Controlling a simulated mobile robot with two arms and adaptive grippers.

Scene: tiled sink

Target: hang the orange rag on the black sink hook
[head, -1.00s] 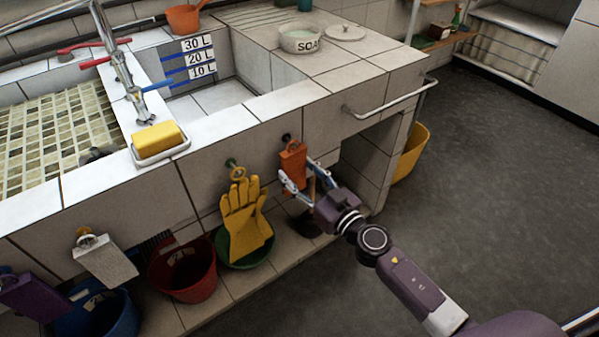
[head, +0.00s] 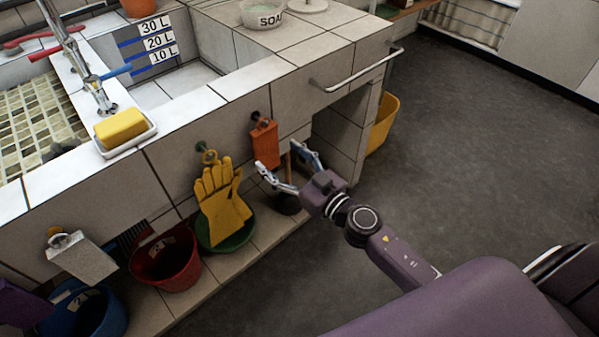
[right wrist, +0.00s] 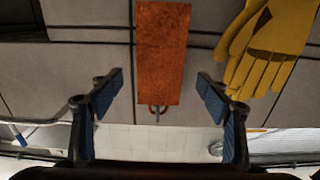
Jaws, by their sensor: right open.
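The orange rag (head: 264,146) hangs against the tiled front of the sink, from the black hook (head: 256,115) at its top. In the right wrist view the rag (right wrist: 163,52) shows flat, with a small ring (right wrist: 158,109) at its end. My right gripper (head: 285,157) is open, just below and to the right of the rag, and apart from it. My left gripper is not in view.
Yellow gloves (head: 222,203) hang left of the rag, above a green basin (head: 240,240). A red bucket (head: 166,262) and a blue bucket (head: 88,312) stand further left. A metal rail (head: 355,70) juts out at upper right. Floor on the right is clear.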

